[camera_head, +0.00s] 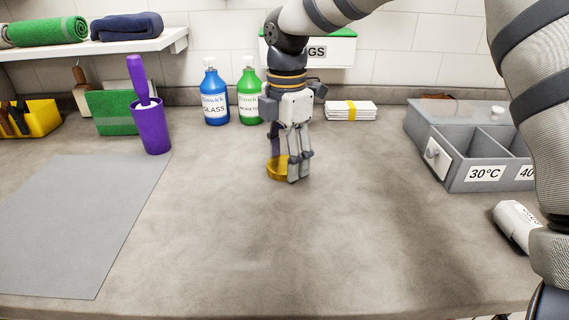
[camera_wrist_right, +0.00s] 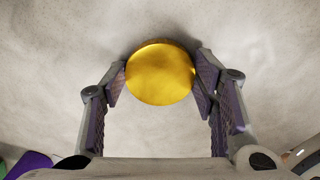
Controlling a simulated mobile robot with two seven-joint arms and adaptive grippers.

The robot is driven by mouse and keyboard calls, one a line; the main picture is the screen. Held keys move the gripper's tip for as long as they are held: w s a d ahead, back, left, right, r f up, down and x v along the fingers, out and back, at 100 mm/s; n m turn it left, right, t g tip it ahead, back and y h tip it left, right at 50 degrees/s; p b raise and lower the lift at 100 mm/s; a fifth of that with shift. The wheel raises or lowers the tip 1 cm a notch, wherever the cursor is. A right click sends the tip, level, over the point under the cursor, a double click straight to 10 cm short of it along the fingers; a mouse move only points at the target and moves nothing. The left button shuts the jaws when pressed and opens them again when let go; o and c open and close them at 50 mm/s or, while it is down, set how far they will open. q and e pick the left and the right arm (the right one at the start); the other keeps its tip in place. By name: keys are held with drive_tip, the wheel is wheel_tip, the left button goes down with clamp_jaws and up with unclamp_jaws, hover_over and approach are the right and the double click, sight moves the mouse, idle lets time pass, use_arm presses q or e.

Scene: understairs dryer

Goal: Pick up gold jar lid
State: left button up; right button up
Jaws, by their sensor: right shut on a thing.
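The gold jar lid (camera_head: 276,170) is a round, flat gold disc at the middle of the grey counter, partly hidden behind my right gripper's fingers in the head view. In the right wrist view the lid (camera_wrist_right: 160,73) shows whole between the fingertips. My right gripper (camera_head: 287,170) points down with its fingers on both sides of the lid, shut on it. The lid is at or very near the counter surface; I cannot tell whether it is lifted. My left gripper is not in view.
A purple holder (camera_head: 151,128) and grey mat (camera_head: 75,220) are at left. A grey divided box (camera_head: 455,170) and white bottle (camera_head: 516,224) are at right. The front counter is clear.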

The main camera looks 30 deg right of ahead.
sight(286, 163)
wheel_tip(286, 163, up, 3)
drive_tip(key=shift+r, duration=0.1)
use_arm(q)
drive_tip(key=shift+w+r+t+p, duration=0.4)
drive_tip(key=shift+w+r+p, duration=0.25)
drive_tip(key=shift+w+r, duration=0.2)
use_arm(e)
drive_tip(key=s+d+r, duration=0.3)
drive_tip(key=s+r, duration=0.6)
drive_tip(key=s, duration=0.4)
drive_tip(key=shift+s+r, duration=0.35)
